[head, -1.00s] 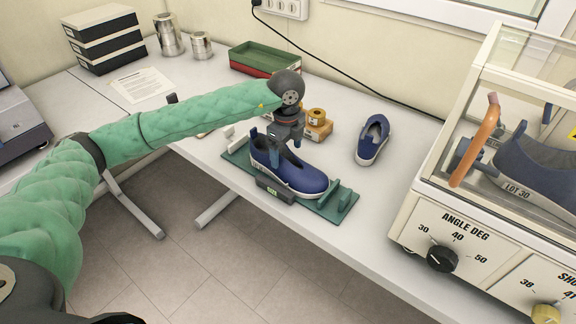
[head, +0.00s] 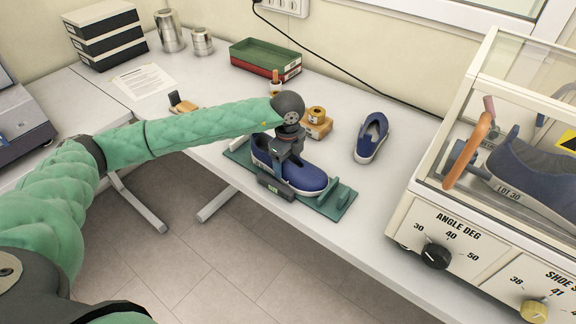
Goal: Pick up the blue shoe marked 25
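A blue shoe (head: 308,180) with a white sole sits in a green fixture (head: 333,203) at the front edge of the table, toe pointing right and toward me. Its mark is not readable. My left gripper (head: 286,163) points down at the shoe's opening, its fingers at the collar and partly hidden by the shoe and the gripper body. I cannot tell whether the fingers have closed on it. A second blue shoe (head: 371,137) stands apart on the table behind and to the right. My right gripper is not in view.
A clear-covered tester (head: 455,235) with a shoe marked LOT 30 (head: 530,180) stands at the right. Tape rolls on a small block (head: 317,124) sit just behind the fixture. A green and red tray (head: 266,62) is at the back. Table between second shoe and fixture is clear.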

